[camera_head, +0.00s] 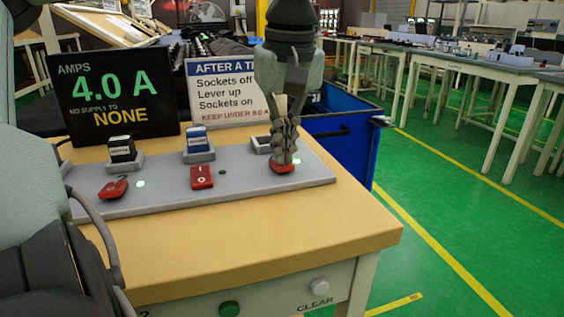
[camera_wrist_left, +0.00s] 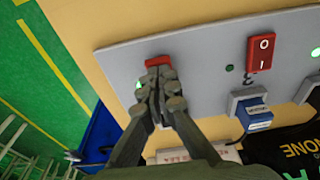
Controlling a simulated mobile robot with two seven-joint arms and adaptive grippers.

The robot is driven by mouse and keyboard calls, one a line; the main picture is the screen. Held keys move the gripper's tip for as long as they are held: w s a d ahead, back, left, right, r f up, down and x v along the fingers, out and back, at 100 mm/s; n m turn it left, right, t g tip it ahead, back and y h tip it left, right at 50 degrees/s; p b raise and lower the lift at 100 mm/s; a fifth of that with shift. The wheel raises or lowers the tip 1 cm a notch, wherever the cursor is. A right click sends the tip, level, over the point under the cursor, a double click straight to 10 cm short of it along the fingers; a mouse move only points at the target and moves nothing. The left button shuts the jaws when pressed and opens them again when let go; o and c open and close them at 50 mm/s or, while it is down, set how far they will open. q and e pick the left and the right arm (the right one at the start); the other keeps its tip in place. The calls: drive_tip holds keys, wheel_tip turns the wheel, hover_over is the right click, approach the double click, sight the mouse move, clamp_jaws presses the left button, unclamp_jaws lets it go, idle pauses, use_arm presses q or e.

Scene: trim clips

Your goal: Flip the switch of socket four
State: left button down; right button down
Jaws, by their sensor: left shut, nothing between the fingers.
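The grey socket strip (camera_head: 245,199) lies on the wooden bench top. Its rightmost red switch (camera_head: 281,169) is mostly hidden under my left gripper (camera_head: 283,162), whose closed, empty fingertips are at it; contact is hard to tell. In the left wrist view the red end of this switch (camera_wrist_left: 158,61) shows just beyond the fingertips (camera_wrist_left: 157,78). A green lamp (camera_head: 296,161) beside it is lit. The middle red switch (camera_head: 201,177) has a dark lamp; the left red switch (camera_head: 113,188) has a lit one. My right gripper is not in view.
A black plug (camera_head: 122,148) and a blue plug (camera_head: 199,143) stand in sockets; the rightmost socket (camera_head: 262,145) looks empty. Behind are a black display (camera_head: 115,92) reading 4.0 A and NONE, and a white sign (camera_head: 225,92). A blue cabinet (camera_head: 345,147) stands behind right.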

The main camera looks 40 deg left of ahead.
use_arm(q)
drive_tip(key=shift+f, duration=0.3)
drive_tip(key=shift+r+p, duration=2.8)
drive_tip(key=shift+r, duration=0.75)
